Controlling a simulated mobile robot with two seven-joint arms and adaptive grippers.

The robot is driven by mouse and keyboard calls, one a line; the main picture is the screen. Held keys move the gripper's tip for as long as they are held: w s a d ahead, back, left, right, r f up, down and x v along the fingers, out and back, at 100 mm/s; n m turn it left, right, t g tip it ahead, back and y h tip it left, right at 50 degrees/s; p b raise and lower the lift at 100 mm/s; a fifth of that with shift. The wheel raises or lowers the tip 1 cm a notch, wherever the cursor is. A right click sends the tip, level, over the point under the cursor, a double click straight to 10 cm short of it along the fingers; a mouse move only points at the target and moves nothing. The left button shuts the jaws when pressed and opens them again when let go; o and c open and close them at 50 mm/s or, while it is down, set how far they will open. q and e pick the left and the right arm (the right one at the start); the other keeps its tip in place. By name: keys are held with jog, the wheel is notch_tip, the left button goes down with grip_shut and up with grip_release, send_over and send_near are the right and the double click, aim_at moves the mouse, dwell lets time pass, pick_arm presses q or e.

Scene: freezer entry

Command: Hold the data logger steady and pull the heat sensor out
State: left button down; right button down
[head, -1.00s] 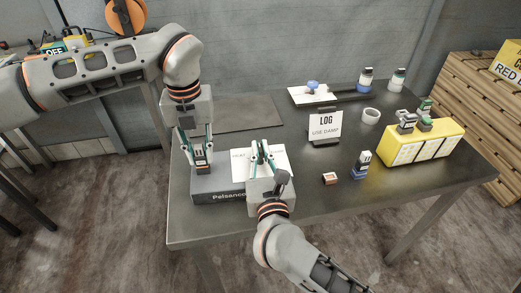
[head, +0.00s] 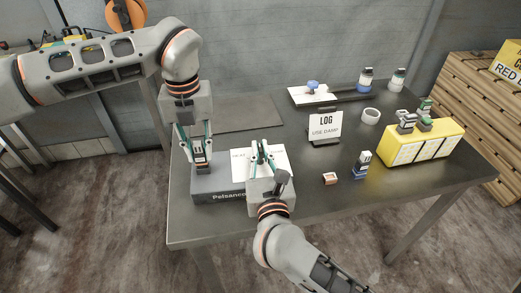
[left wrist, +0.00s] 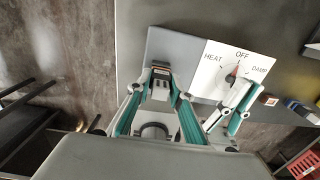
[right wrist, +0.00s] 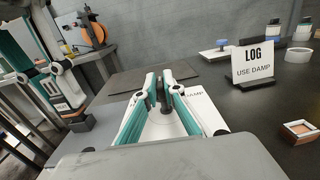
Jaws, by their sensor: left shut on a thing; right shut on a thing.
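The data logger (head: 220,197) is a flat grey box marked Pelsanco at the table's front left. Its white dial plate reads HEAT, OFF and DAMP in the left wrist view (left wrist: 208,80). The heat sensor (head: 201,157), dark and pale with an orange band, stands upright at the logger's left end. My left gripper (head: 199,150) is shut on it from above. Whether its base touches the logger is unclear. My right gripper (head: 261,158) is shut on the logger's dark knob (right wrist: 164,96); the fingers partly hide it. The knob's red pointer (left wrist: 237,68) points near OFF.
A LOG / USE DAMP sign (head: 325,127) stands mid-table. A yellow rack (head: 428,146) with several sensors is at right. A white ring (head: 370,116) and bottles stand behind.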

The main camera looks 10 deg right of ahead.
pick_arm(q)
jog(key=shift+r, duration=0.6)
dwell(1.0)
jog(key=shift+r, duration=2.7)
pick_arm(e)
jog(key=c, duration=2.1)
grip_release()
jog(key=o, duration=0.5)
